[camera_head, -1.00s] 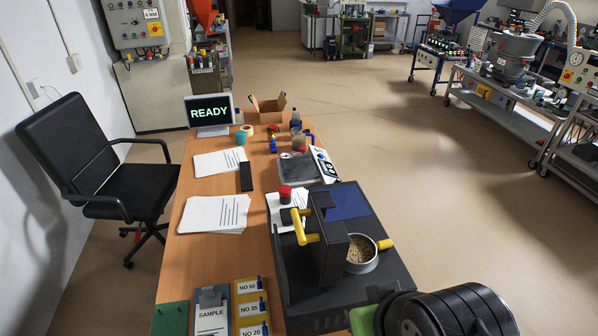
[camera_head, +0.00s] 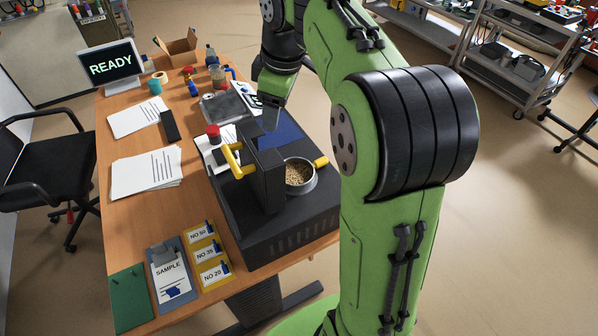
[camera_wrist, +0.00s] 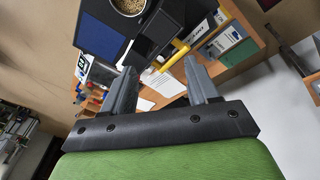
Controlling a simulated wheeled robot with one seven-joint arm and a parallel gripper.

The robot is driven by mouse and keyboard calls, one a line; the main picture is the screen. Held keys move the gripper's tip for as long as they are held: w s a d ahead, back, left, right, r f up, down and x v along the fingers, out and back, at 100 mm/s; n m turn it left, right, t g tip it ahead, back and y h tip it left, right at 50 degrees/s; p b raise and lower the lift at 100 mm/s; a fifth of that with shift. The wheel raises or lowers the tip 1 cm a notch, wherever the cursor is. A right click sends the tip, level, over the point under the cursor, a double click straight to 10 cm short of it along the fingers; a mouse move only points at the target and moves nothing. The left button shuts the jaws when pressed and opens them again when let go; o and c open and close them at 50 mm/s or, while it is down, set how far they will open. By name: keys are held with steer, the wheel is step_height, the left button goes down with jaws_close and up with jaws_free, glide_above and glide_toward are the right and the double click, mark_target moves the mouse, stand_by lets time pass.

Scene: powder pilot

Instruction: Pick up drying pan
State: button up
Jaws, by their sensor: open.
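The drying pan (camera_head: 300,178) is a grey round pan of tan granules with a yellow handle (camera_head: 321,162) on its right side. It sits on the right part of the dark machine (camera_head: 262,232), beside the machine's upright housing. In the wrist view the pan (camera_wrist: 130,6) is at the top edge, partly cut off, and its handle is not seen. My gripper (camera_wrist: 161,80) is open and empty, with its two grey fingers spread, above the bench and apart from the pan.
The machine's lid has a yellow handle (camera_head: 230,160). Papers (camera_head: 145,172), a sample clipboard (camera_head: 170,272), yellow cards (camera_head: 208,255) and the READY screen (camera_head: 111,66) are on the wooden bench. A black chair (camera_head: 45,170) stands left.

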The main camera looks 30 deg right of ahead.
steer(key=w+d+f+n+g, duration=0.1)
steer(key=w+d+f+n, duration=0.3)
steer(key=w+d+f, duration=0.25)
steer(key=n+g+b, duration=0.1)
steer(key=n+g, duration=0.1)
steer(key=n, duration=0.3)
glide_toward(316, 162)
steer(key=shift+h, duration=0.3)
steer(key=f+b, duration=0.4)
steer(key=shift+s+a+f, duration=0.1)
steer(key=shift+a+f, duration=0.05)
steer(key=shift+a, duration=0.2)
step_height(316, 162, down, 6)
steer(key=shift+r+b, duration=0.2)
steer(key=shift+b, duration=0.8)
steer(key=shift+r, duration=0.1)
steer(key=shift+c, duration=0.5)
jaws_close()
